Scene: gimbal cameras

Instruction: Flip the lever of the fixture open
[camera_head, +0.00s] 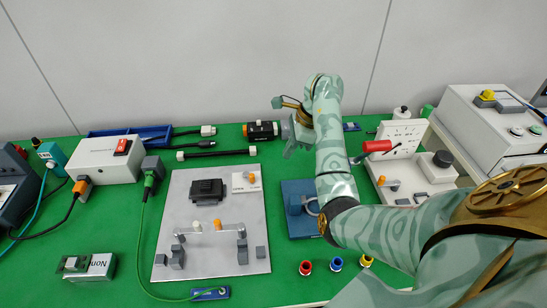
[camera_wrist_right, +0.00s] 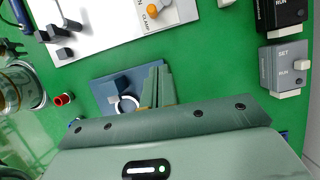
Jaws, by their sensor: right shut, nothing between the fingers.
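The fixture is a grey plate (camera_head: 215,196) lying on the green table. A small white label panel (camera_head: 242,184) at its upper right carries a small lever with an orange tip (camera_head: 251,177). In the wrist view the orange lever tip (camera_wrist_right: 152,11) shows at the top edge beside the word CLAMP; the rest of the label is cut off. My right gripper (camera_head: 290,151) is above and to the right of the panel, apart from it. In the wrist view its fingers (camera_wrist_right: 158,82) are together and empty. My left gripper is out of view.
A blue plate with a light ring (camera_head: 296,200) lies right of the fixture, partly behind my right arm. A white box with another orange-tipped toggle (camera_head: 393,183) stands right. Red (camera_head: 305,267) and blue caps lie in front.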

